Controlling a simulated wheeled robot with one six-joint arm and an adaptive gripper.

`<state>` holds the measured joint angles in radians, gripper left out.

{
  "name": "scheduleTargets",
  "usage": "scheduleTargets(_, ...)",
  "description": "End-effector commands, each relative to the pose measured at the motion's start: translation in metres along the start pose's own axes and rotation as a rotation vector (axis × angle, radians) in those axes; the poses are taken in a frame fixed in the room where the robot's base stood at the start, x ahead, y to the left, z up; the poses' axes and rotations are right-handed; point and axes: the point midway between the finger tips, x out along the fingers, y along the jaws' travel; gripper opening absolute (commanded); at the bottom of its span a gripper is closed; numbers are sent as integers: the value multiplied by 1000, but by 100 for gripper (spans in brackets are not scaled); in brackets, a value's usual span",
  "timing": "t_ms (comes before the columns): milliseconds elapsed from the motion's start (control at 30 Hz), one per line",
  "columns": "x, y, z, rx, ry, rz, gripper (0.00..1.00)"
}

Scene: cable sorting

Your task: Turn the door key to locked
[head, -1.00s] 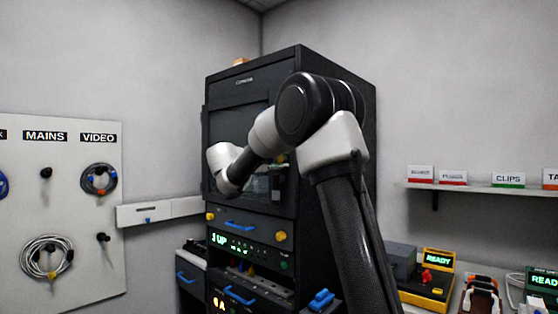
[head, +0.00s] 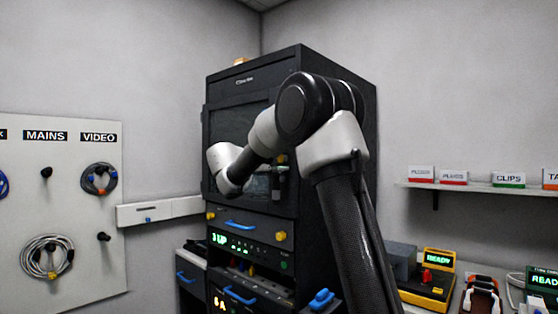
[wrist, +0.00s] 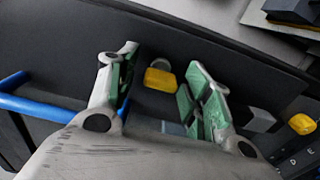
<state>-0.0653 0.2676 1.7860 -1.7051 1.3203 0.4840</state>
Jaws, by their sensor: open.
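The black cabinet door (head: 225,125) is on the front of the tall rack, partly hidden behind my arm. My gripper (head: 279,185) shows small and dark in front of the door's lower right part. In the wrist view my gripper (wrist: 162,88) is open, with its green-padded fingers apart. A yellow piece (wrist: 160,80) shows in the gap between them, and neither finger visibly touches it. I cannot tell whether this is the door key. In the head view a small yellow piece (head: 281,158) shows just above my gripper. The key's angle cannot be read.
A blue handle (wrist: 40,102) lies left of my fingers in the wrist view, and another yellow piece (wrist: 302,124) is at the right. Below the door, a drawer has a blue handle (head: 239,225) and yellow knobs (head: 281,237). A shelf (head: 480,188) is at right.

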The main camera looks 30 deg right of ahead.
Motion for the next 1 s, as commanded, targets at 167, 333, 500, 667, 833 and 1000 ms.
scheduleTargets(167,-10,0,-1,1,2,1,50)
scheduleTargets(333,-43,0,-2,0,5,0,50)
scheduleTargets(500,-81,0,-1,0,4,1,50)
scheduleTargets(667,-107,0,-1,0,3,0,50)
scheduleTargets(833,-119,0,0,0,1,-1,50)
scheduleTargets(1000,-120,0,0,0,0,-1,50)
